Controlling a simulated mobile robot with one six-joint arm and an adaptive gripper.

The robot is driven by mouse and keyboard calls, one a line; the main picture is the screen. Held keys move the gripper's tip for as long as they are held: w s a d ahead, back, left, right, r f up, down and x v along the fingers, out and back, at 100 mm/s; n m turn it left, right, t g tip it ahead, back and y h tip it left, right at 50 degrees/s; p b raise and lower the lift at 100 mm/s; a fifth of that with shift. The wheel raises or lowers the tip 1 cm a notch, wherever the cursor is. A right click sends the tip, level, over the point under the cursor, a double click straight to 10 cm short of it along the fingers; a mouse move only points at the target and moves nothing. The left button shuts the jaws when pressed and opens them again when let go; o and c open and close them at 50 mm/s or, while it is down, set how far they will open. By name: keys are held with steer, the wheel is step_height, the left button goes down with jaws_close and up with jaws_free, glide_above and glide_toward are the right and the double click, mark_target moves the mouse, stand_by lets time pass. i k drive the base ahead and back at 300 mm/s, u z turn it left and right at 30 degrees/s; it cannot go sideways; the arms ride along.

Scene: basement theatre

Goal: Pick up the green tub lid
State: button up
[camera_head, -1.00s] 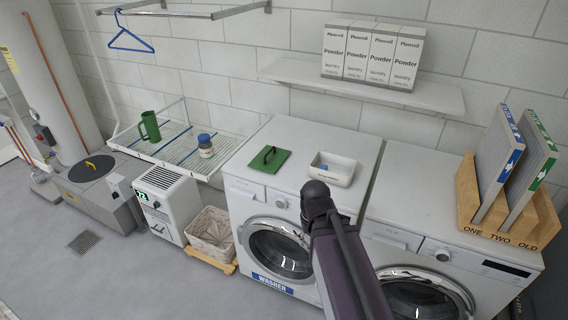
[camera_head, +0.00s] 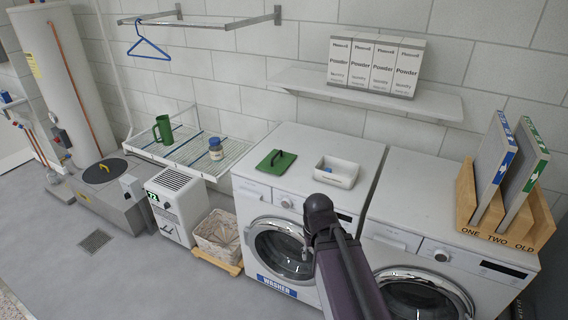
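The green tub lid (camera_head: 285,167) is a flat green square with a dark handle on top. My dark arm rises from the bottom of the view in front of the machines. No gripper fingers can be made out, so I cannot see whether the gripper is open or shut.
A wire rack (camera_head: 180,149) left of the washer holds a green jug (camera_head: 163,129) and a blue-lidded jar (camera_head: 216,150). A shelf (camera_head: 375,97) with powder boxes (camera_head: 376,64) hangs above. A wooden holder (camera_head: 466,195) with upright panels stands on the right machine. Grey floor (camera_head: 150,275) is clear at lower left.

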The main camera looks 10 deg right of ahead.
mark_target(276, 162)
steer(key=u, duration=0.1)
steer(key=i, duration=0.95)
steer(key=z, duration=0.05)
